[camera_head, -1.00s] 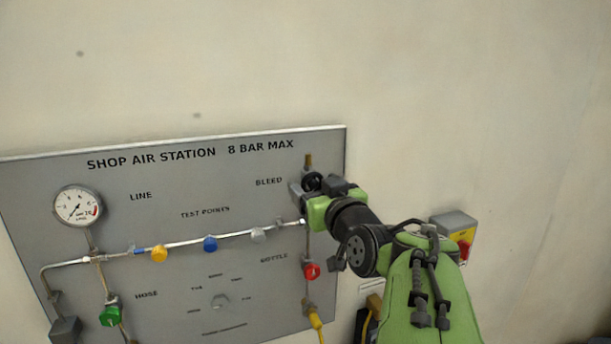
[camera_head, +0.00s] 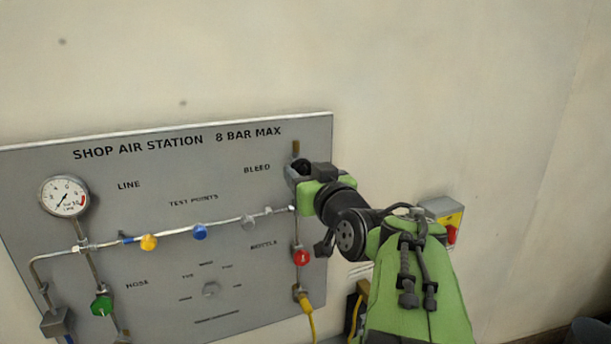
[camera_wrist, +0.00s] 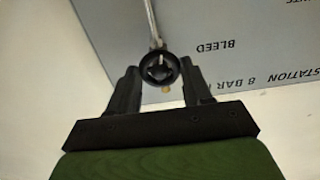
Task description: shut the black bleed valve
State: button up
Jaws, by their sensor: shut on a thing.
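The black bleed valve (camera_wrist: 159,69) is a round handwheel on a thin vertical pipe. In the wrist view it sits between the two fingers of my gripper (camera_wrist: 160,84), which are shut on it, one at each side. In the head view the valve (camera_head: 303,167) is a dark shape at the upper right of the panel, beside the BLEED label, and is partly hidden by my gripper (camera_head: 299,174). How far the valve is turned cannot be told.
The grey panel (camera_head: 130,184) carries a gauge (camera_head: 64,197), a green knob (camera_head: 102,305), a yellow knob (camera_head: 149,242), a blue knob (camera_head: 200,232) and a red knob (camera_head: 301,257) below my gripper. The wall above is clear.

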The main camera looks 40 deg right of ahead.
jog(key=m+b, duration=0.1)
jog(key=m, duration=0.2)
jog(key=shift+m, duration=0.4)
jog(key=m, duration=0.4)
jog(key=shift+m, duration=0.3)
jog(key=m, duration=0.3)
jog(key=shift+m, duration=0.3)
jog(key=m, duration=0.4)
jog(key=shift+m, duration=0.3)
jog(key=m, duration=0.3)
jog(key=shift+m, duration=0.3)
jog(key=m+p, duration=0.1)
jog(key=m, duration=0.3)
jog(key=shift+f+m+p, duration=0.1)
jog(key=shift+m+p, duration=0.2)
jog(key=shift+p, duration=0.05)
jog(key=m+p, duration=0.1)
jog(key=m, duration=0.3)
jog(key=shift+m+p, duration=0.3)
jog(key=shift+f+m+p, duration=0.15)
jog(key=shift+m+p, duration=0.55)
jog(key=shift+m, duration=1.1)
